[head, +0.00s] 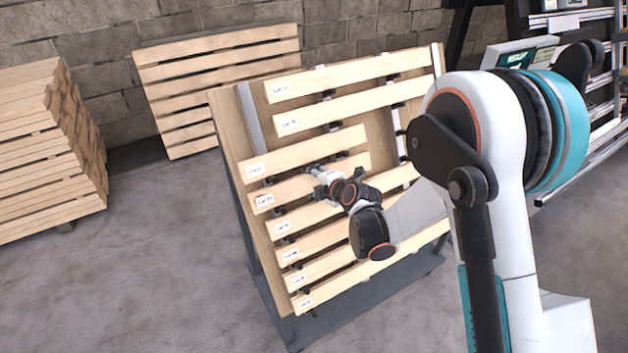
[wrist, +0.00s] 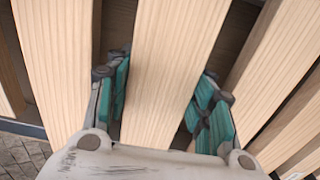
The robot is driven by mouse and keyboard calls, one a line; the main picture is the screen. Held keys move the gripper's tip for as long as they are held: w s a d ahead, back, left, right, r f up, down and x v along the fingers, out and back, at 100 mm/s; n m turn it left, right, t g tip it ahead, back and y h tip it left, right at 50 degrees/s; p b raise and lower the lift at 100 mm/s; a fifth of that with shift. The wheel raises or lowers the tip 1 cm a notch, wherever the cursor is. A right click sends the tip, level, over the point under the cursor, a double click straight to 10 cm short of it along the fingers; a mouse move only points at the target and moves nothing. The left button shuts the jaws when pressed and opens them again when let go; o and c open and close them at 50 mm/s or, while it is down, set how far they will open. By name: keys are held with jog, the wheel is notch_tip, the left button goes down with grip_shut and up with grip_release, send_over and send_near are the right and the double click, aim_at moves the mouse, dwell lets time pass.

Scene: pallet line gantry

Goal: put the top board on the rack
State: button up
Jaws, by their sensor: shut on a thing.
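A tilted rack (head: 262,262) with a wooden back stands in the middle of the head view, with several labelled boards lying across it. My gripper (head: 326,182) is at the rack, over the fourth board from the top (head: 290,189). In the wrist view, its teal-padded fingers (wrist: 160,100) lie on either side of a pale board (wrist: 165,60) and are shut on it. I cannot tell whether this board rests on the rack's supports. The topmost board (head: 345,73) lies along the rack's upper edge. My arm hides the right ends of the lower boards.
A stack of boards (head: 40,160) stands at the left, and a slatted pallet (head: 215,75) leans against the block wall behind. A screen (head: 520,57) and metal shelving (head: 600,100) are at the right. The floor left of the rack is clear.

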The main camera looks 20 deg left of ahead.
dwell(0.3)
jog(key=o, duration=1.3)
jog(key=shift+f, duration=0.1)
jog(key=shift+d, duration=0.15)
jog(key=v, duration=1.2)
